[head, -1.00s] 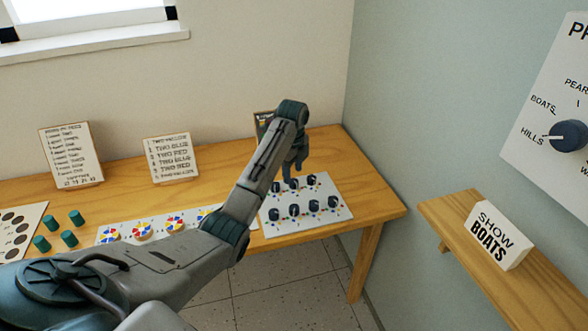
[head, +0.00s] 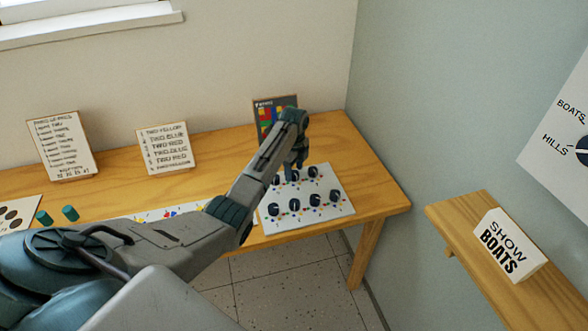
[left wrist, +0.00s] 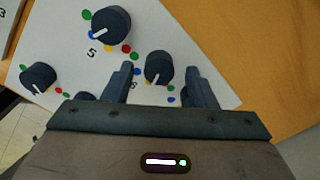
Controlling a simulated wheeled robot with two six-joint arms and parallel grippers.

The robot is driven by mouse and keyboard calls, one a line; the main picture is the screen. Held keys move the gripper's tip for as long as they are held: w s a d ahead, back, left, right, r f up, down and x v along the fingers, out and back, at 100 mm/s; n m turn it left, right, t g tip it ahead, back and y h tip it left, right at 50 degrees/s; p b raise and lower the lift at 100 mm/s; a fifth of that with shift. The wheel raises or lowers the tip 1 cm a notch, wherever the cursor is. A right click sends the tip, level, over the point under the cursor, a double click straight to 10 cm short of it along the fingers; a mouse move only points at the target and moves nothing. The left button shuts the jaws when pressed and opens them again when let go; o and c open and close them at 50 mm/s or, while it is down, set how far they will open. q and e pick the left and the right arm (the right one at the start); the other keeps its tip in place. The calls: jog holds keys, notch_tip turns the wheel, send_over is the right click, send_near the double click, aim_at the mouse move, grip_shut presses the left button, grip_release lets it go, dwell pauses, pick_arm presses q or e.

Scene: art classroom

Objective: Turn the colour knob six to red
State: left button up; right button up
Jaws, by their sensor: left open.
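The white knob board (head: 343,212) lies on the wooden table, with dark round knobs in two rows and coloured dots around them. In the left wrist view, knob six (left wrist: 158,67) stands between the two fingers of my open left gripper (left wrist: 160,85); I cannot tell whether they touch it. Its white pointer line faces the lower edge of the picture. Knob five (left wrist: 110,25) stands just up and left, with its "5" label beside it. In the head view my left gripper (head: 296,162) points down over the back row and partly hides it. My right gripper is not in view.
A colour-grid card (head: 272,117) stands behind the gripper. Two list cards (head: 168,150) (head: 62,147) stand along the wall, with green pegs (head: 70,213) at left. A "SHOW BOATS" block (head: 508,246) sits on a shelf at right. The table is bare right of the board.

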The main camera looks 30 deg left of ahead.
pick_arm(q)
jog(key=shift+f, duration=0.35)
jog(key=shift+s+f, duration=0.1)
jog(key=shift+f, duration=0.1)
jog(key=c, duration=1)
jog(key=shift+o, duration=0.2)
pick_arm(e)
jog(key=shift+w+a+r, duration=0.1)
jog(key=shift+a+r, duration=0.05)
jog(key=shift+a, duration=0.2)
